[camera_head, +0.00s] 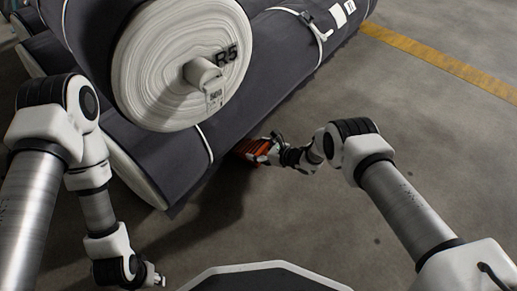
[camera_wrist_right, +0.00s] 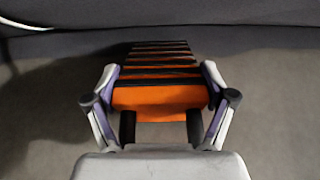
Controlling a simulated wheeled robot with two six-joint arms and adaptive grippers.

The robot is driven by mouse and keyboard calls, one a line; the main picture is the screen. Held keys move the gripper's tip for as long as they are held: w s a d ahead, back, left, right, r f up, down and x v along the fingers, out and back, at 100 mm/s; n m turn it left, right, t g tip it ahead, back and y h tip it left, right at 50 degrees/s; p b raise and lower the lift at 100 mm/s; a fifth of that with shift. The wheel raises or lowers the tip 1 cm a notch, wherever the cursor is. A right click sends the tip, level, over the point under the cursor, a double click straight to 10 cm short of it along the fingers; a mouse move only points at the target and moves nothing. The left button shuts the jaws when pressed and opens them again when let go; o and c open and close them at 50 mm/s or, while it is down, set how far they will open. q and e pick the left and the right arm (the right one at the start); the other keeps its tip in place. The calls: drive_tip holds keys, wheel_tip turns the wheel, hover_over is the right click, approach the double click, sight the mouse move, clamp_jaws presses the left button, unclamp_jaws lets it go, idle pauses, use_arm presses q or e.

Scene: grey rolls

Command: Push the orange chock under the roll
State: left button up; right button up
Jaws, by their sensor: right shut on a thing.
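The orange chock (camera_head: 247,147) has dark ridges on its slope and lies at the lower edge of the front grey roll (camera_head: 247,92). My right gripper (camera_head: 265,150) is shut on the chock. In the right wrist view, the fingers (camera_wrist_right: 160,102) hold the chock (camera_wrist_right: 160,97) by its two sides, and its thin end points at the dark grey roll (camera_wrist_right: 230,38). Whether the thin end touches the roll is hard to tell. My left gripper (camera_head: 155,279) is low at the left, away from the chock; its fingers are too small to read.
Another roll marked R5 (camera_head: 170,65) rests on top of the lower rolls. White straps (camera_head: 318,30) go round the front roll. A yellow floor line (camera_head: 440,61) runs at the upper right. The concrete floor (camera_head: 290,215) in front is clear.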

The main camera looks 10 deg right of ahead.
sight(246, 146)
drive_tip(key=shift+f, duration=0.35)
idle(0.7)
drive_tip(key=shift+w+a+f, duration=0.1)
drive_tip(key=shift+w+a, duration=1.85)
drive_tip(key=shift+a, duration=0.2)
drive_tip(key=o, duration=1.4)
drive_tip(key=shift+d, duration=0.15)
